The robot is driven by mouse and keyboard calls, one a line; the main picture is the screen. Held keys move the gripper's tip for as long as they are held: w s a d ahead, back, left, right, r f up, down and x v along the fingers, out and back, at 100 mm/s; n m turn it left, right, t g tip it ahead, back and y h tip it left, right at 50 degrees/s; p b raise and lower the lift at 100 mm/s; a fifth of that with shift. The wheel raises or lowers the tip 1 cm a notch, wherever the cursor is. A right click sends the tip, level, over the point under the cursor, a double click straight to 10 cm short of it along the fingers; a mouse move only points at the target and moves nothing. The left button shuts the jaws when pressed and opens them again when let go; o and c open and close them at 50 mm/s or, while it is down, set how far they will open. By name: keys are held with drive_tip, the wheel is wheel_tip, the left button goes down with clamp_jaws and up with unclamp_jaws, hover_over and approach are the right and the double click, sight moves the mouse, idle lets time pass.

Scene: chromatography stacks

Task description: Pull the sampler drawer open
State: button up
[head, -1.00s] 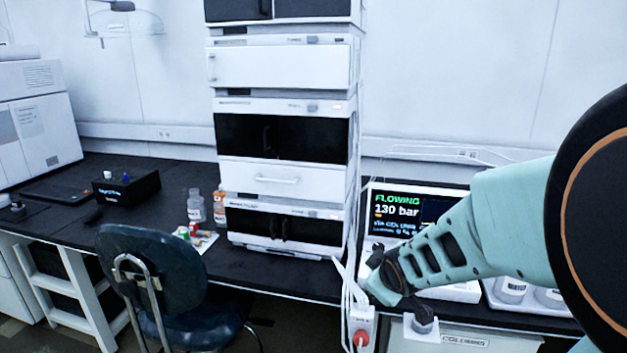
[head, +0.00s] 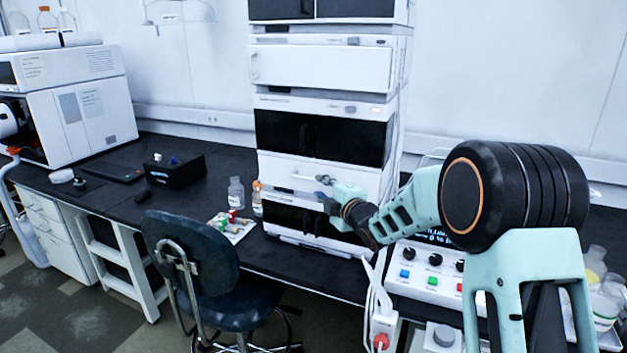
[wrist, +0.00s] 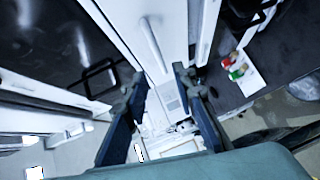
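The sampler drawer (head: 276,174) is a white front panel in the middle of the instrument stack, below a black-windowed section. It sits flush with the stack and looks closed. Its pale bar handle (head: 301,177) is partly hidden behind my gripper (head: 326,190), which is in front of the drawer's right half. In the wrist view, the handle (wrist: 153,45) runs along the white drawer front (wrist: 130,20), just beyond the fingertips. My gripper (wrist: 160,82) is open there, its two dark fingers spread with nothing between them. I see no clear contact with the handle.
A blue chair (head: 190,255) stands in front of the bench, left of the stack. Bottles (head: 237,193) and small vials on a white sheet (head: 236,228) are beside the stack's left foot. A control box (head: 425,285) with knobs is at right, below my arm.

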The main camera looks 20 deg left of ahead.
sight(311, 179)
drive_tip(key=x, duration=0.7)
drive_tip(key=shift+w+p, duration=0.2)
drive_tip(key=shift+p, duration=0.25)
drive_tip(key=shift+a, duration=0.15)
drive_tip(key=shift+c, duration=0.5)
clamp_jaws()
